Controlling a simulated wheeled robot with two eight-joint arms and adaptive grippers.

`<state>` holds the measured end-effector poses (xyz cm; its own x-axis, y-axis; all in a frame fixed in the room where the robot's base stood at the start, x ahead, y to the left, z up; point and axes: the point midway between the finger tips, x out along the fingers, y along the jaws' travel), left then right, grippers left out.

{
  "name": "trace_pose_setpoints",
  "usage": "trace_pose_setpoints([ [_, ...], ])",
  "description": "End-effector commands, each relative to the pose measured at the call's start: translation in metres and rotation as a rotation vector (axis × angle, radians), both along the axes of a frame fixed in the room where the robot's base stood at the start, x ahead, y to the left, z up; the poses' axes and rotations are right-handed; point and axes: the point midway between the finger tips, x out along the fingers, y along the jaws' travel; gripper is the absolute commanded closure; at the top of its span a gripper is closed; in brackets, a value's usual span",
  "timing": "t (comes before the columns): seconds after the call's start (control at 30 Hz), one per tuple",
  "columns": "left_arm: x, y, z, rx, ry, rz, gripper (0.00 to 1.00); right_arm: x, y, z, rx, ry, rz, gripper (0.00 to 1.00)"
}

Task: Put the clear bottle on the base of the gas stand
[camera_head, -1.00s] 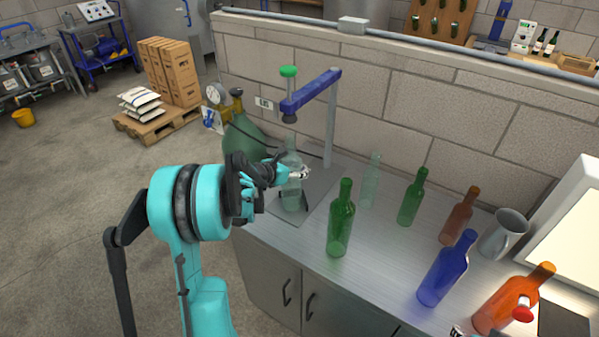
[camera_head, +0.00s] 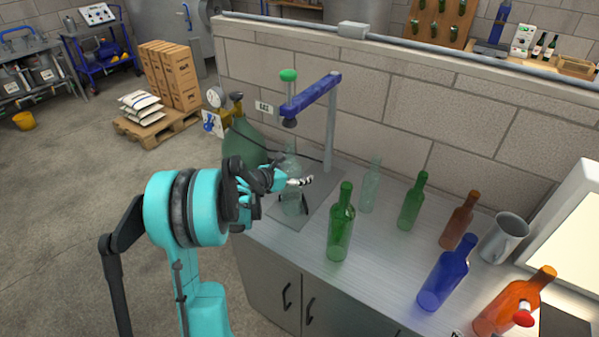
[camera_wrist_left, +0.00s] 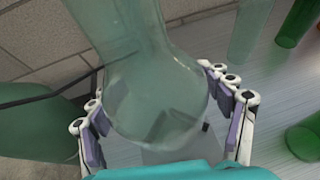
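A clear, faintly green bottle (camera_head: 291,204) stands upright on the base plate (camera_head: 318,194) of the gas stand, below the blue arm (camera_head: 311,95) with its dark nozzle. In the left wrist view the clear bottle (camera_wrist_left: 150,75) fills the middle. My left gripper (camera_head: 300,182) is around the bottle, with a finger on each side. In the left wrist view the fingers of my left gripper (camera_wrist_left: 165,110) are spread, with slight gaps between pads and glass. My right gripper is not in view.
Another pale clear bottle (camera_head: 369,188), green bottles (camera_head: 341,227) (camera_head: 411,205), a brown bottle (camera_head: 459,222), a blue bottle (camera_head: 446,274), an orange bottle (camera_head: 508,305) and a grey jug (camera_head: 503,238) stand right on the counter. A large green cylinder (camera_head: 240,143) stands left of the stand.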

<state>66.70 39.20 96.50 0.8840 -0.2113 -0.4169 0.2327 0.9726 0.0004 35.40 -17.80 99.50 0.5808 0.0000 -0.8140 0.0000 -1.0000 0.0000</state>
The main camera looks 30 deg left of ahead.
Motion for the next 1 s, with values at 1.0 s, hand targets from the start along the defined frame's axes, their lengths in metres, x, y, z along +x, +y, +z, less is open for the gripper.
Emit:
trace_pose_setpoints([
  [1.0,-0.164,-0.138,0.069,0.999,0.018,-0.716,0.22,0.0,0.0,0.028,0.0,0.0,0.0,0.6],
])
